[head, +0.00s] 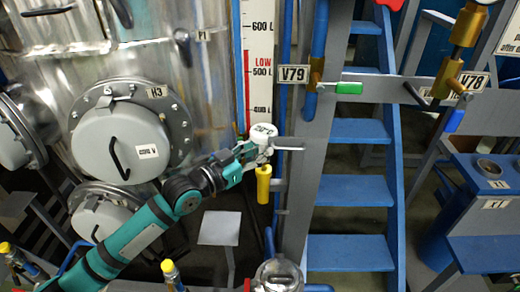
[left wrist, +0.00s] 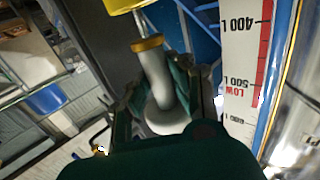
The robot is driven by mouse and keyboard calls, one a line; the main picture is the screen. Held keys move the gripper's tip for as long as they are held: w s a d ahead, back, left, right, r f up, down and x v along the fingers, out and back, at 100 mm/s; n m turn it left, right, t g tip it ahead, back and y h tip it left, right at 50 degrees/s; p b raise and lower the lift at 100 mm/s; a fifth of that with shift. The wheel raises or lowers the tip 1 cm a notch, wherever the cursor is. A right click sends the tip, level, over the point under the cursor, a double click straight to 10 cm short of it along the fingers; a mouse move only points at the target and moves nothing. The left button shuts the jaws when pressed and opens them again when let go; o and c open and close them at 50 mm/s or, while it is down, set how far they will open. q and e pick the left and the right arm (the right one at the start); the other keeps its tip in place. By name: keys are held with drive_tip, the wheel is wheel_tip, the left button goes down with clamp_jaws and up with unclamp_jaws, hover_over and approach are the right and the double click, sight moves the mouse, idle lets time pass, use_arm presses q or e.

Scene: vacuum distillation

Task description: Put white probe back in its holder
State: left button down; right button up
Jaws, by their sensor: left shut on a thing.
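The white probe (head: 263,131) has a rounded white head and is held by my left gripper (head: 246,158) in the head view. In the left wrist view the probe (left wrist: 155,75) lies between the dark green fingers of the left gripper (left wrist: 158,88), with an orange-yellow collar at its far end. A yellow cylinder (head: 263,187), which looks like the holder, is just below the probe beside the grey post. The yellow cylinder (left wrist: 124,4) is cut off at the top of the wrist view. A thin pale rod shows between collar and cylinder; whether its tip is inside cannot be told. My right gripper is out of view.
A level scale (head: 259,60) stands behind the probe. The grey post (head: 300,170) and blue stairs (head: 347,190) are to the right. A large steel tank (head: 60,60) with a round hatch (head: 118,140) is to the left. A metal vessel (head: 279,274) is below.

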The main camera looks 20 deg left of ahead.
use_arm(q)
drive_tip(key=shift+f+b, duration=0.75)
drive_tip(key=shift+f, duration=0.45)
drive_tip(key=c, duration=1.1)
unclamp_jaws()
drive_tip(key=v, duration=1.2)
